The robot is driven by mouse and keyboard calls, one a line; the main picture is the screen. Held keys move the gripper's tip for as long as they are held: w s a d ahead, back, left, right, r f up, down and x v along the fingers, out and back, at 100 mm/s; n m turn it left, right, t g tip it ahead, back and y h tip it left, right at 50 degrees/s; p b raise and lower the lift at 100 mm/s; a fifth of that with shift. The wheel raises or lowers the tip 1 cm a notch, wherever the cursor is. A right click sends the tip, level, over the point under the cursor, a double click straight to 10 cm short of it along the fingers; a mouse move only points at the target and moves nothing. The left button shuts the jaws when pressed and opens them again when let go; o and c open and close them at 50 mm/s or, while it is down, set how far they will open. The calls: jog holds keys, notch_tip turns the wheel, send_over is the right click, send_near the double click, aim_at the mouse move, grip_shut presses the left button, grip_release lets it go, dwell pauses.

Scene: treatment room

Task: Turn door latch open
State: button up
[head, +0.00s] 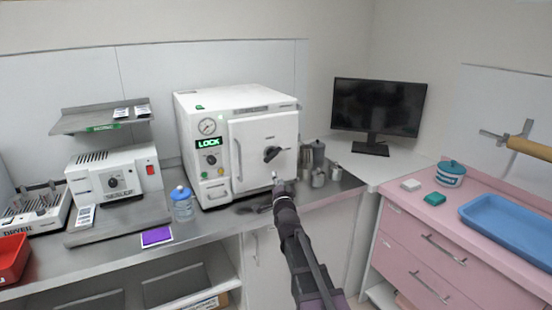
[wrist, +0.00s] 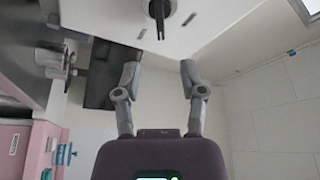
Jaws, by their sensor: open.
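The white autoclave (head: 218,150) stands on the steel counter, its square front door (head: 258,130) closed and a green LOCK sign lit beside it. The black door latch (head: 271,154) sits right of the door's middle. In the wrist view the latch (wrist: 158,14) shows at the top edge, partly cut off, beyond my fingertips. My gripper (head: 278,180) is just below the latch, in front of the door's lower part, and apart from the latch. In the wrist view my gripper (wrist: 160,75) has its two fingers spread wide with nothing between them.
Metal canisters (head: 318,165) stand close at the autoclave's right. A blue-capped bottle (head: 183,205) and a sealer (head: 115,178) are at its left. A monitor (head: 378,108) stands in the corner. A pink cabinet (head: 450,235) with a blue tray (head: 515,220) is at the right.

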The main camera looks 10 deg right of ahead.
aim_at(273, 154)
jog(key=shift+w, duration=0.1)
jog(key=p+x, duration=0.3)
jog(key=x, duration=1)
jog(key=shift+w, duration=0.3)
jog(key=shift+r, duration=0.1)
grip_shut()
jog(key=shift+d, duration=0.25)
jog(key=shift+a, duration=0.15)
